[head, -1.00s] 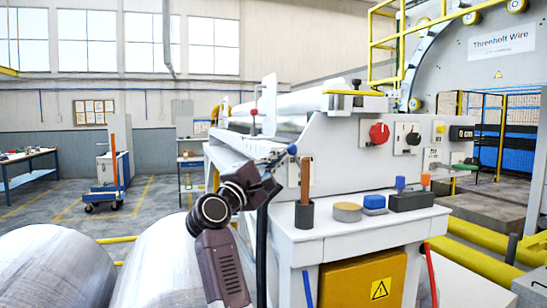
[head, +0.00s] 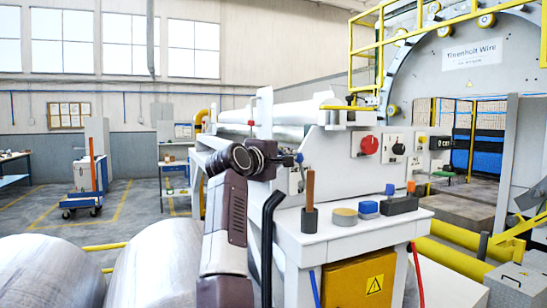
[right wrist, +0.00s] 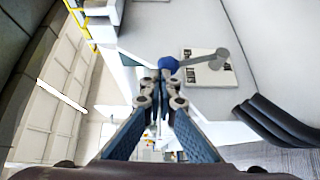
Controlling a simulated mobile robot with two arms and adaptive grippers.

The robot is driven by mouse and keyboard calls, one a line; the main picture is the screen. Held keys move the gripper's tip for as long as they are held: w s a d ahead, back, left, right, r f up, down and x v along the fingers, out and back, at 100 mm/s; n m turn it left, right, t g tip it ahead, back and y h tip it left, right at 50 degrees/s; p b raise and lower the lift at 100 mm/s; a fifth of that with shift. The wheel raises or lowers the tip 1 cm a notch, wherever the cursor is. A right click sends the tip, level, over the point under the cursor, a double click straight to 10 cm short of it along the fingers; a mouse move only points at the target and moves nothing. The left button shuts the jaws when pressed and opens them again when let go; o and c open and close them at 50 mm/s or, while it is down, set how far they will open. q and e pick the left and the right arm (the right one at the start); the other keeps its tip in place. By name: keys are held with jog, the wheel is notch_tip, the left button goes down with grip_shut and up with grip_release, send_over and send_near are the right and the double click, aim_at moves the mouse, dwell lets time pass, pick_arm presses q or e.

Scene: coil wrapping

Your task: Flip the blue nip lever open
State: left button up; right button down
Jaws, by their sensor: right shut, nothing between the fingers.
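The blue nip lever has a blue ball knob (head: 299,158) on the left part of the white machine's front face in the head view. In the right wrist view the knob (right wrist: 169,64) sits at the end of a short grey arm (right wrist: 195,59), which joins a light plate (right wrist: 207,72). My right gripper (right wrist: 160,82) is shut and empty, its fingertips right beside the knob; I cannot tell whether they touch it. In the head view my right gripper (head: 286,160) is small and partly hidden by its wrist. My left gripper is not in view.
Below the lever, a white ledge (head: 345,236) carries a dark cup (head: 309,219) with a brown stick, a yellow-topped round tin (head: 344,216), a blue item (head: 368,208) and a dark block (head: 399,205). A red knob (head: 370,145) is on the panel. Large metal rolls (head: 45,272) lie at left.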

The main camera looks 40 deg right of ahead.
jog(key=shift+y, duration=0.3)
jog(key=d, duration=0.5)
jog(key=shift+s+r, duration=0.15)
jog(key=shift+s, duration=0.25)
jog(key=shift+d, duration=0.2)
jog(key=shift+s+d+r, duration=0.1)
jog(key=shift+d+r, duration=0.05)
jog(key=shift+r, duration=0.05)
jog(key=shift+s+d+b, duration=0.15)
jog(key=shift+d+b, duration=0.2)
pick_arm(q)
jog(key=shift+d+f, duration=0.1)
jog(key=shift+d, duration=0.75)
pick_arm(e)
jog(key=shift+d, duration=0.25)
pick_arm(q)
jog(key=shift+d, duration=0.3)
